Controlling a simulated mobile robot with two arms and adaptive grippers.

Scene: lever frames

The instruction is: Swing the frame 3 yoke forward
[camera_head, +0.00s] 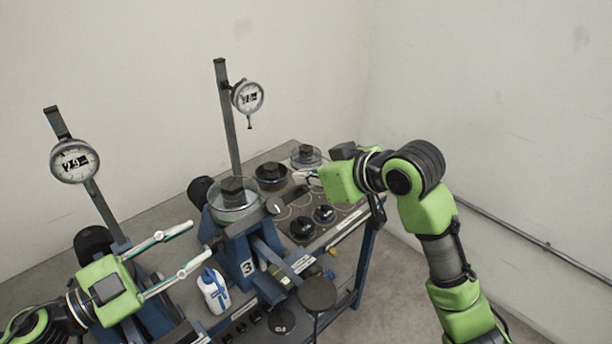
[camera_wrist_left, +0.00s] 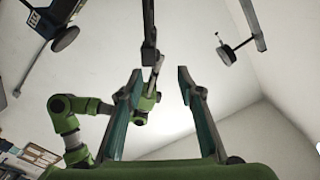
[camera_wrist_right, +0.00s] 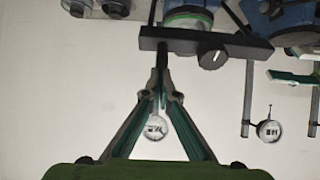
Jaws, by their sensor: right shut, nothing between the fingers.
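Frame 3 is a blue stand with a white "3" label (camera_head: 247,268), near the middle of the head view. A clear dish with a dark weight (camera_head: 233,190) sits at its top. A dark bar with a round knob, apparently its yoke (camera_head: 272,206), reaches right from below the dish; the bar also shows in the right wrist view (camera_wrist_right: 180,42). My right gripper (camera_head: 296,182) is shut and empty, its tips close to the bar; contact is unclear. In the right wrist view the tips (camera_wrist_right: 162,72) are just below the bar. My left gripper (camera_head: 199,240) is open and empty, left of frame 3.
Dial gauges (camera_head: 74,161) and (camera_head: 247,97) stand on posts behind. A white and blue bottle (camera_head: 213,291) stands below my left gripper. A dark round pad (camera_head: 317,293) is at the front.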

